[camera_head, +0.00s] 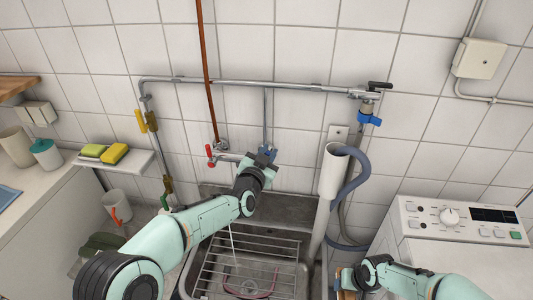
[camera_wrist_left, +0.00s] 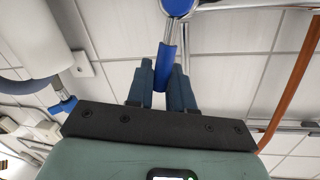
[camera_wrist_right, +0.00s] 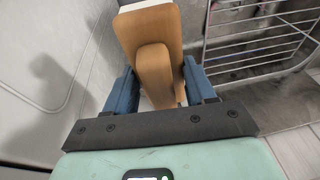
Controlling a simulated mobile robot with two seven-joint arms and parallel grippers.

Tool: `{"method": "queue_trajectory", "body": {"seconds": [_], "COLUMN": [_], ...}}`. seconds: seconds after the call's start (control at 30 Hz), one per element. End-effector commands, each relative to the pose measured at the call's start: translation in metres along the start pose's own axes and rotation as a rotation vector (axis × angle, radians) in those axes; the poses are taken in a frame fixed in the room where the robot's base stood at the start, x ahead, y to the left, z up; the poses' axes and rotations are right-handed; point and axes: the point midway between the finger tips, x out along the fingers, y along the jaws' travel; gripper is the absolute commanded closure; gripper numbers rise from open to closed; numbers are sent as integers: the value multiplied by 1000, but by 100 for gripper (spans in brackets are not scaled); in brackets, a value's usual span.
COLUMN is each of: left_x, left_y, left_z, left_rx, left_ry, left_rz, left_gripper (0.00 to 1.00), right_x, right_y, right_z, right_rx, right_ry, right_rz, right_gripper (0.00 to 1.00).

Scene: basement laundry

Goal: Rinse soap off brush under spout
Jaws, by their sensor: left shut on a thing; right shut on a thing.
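My left gripper (camera_head: 265,158) is at the wall tap, shut on its blue lever (camera_wrist_left: 166,66); the left wrist view shows the lever between the fingers (camera_wrist_left: 164,82). The spout is mostly hidden behind my left arm in the head view. A thin pale streak (camera_head: 232,240), which looks like running water, falls into the sink (camera_head: 290,212). My right gripper (camera_wrist_right: 160,90) is shut on the wooden brush (camera_wrist_right: 149,32), low at the sink's right side. A white strip shows at the brush's far edge; I cannot tell whether soap is on it.
A wire rack (camera_head: 262,246) spans the sink, with a reddish loop (camera_head: 262,295) below. A grey hose (camera_head: 350,200) and white standpipe (camera_head: 332,172) stand right of the sink, by the washing machine (camera_head: 440,235). Sponges (camera_head: 114,153) lie on a shelf at left.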

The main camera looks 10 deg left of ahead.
Motion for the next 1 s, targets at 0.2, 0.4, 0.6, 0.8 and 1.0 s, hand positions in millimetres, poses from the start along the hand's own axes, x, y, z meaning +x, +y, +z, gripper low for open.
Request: {"method": "queue_trajectory", "body": {"seconds": [0.2,0.4,0.6,0.8,1.0], "left_x": [0,-1,-22,-63,-100], "left_y": [0,0,0,0,0], "left_z": [0,0,0,0,1], "left_rx": [-1,-1,-1,-2,-2], "left_ry": [0,1,1,2,1], "left_rz": [-1,0,-1,1,-1], "left_gripper": [61,61,61,61,61], "right_x": [0,0,6,15,20], "right_y": [0,0,1,2,2], "right_z": [0,0,3,6,8], "right_rx": [0,0,0,1,1], "right_ry": [1,0,-2,-5,-6], "right_rz": [0,0,0,0,0], "right_gripper": [74,74,74,74,74]}}
